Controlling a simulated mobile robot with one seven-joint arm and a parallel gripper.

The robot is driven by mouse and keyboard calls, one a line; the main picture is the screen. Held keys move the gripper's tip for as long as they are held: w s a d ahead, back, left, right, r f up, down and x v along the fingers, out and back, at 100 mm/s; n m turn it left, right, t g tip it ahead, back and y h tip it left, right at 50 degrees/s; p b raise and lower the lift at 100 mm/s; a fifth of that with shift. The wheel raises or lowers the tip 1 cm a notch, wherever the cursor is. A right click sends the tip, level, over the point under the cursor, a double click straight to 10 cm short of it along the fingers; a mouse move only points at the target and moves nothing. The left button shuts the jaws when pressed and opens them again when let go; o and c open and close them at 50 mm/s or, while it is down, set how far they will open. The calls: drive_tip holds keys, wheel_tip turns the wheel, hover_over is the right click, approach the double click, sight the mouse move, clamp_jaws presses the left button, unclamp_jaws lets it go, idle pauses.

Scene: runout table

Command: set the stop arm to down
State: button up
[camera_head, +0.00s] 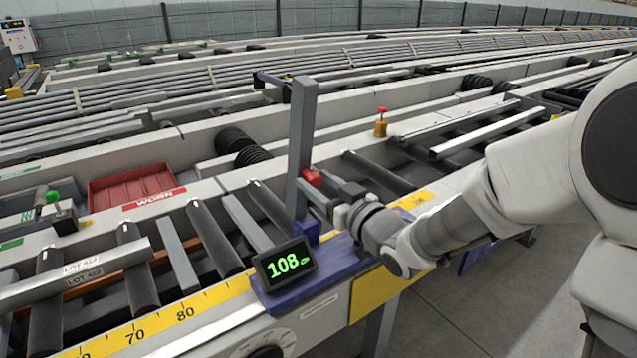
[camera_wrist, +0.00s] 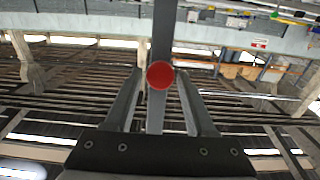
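The stop arm (camera_head: 301,130) is a grey bar standing upright at the table's front edge, above a blue block. A red knob (camera_head: 312,178) sits on its side facing my gripper. My gripper (camera_head: 318,192) reaches in from the right at the knob's height. In the wrist view, the red knob (camera_wrist: 160,75) lies between my two fingertips, with a small gap on either side. The grey stop arm (camera_wrist: 164,25) runs up behind it. My gripper (camera_wrist: 160,88) is open. I cannot tell whether a finger touches the knob.
A display (camera_head: 284,263) reading 108 sits on a blue carriage (camera_head: 325,272) below my gripper. A yellow scale (camera_head: 165,322) runs along the front edge. Rollers (camera_head: 213,238) and a long bar (camera_head: 75,270) lie left. A red tray (camera_head: 137,187) and an orange post with a red top (camera_head: 381,124) stand farther back.

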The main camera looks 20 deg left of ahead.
clamp_jaws()
idle(1.1)
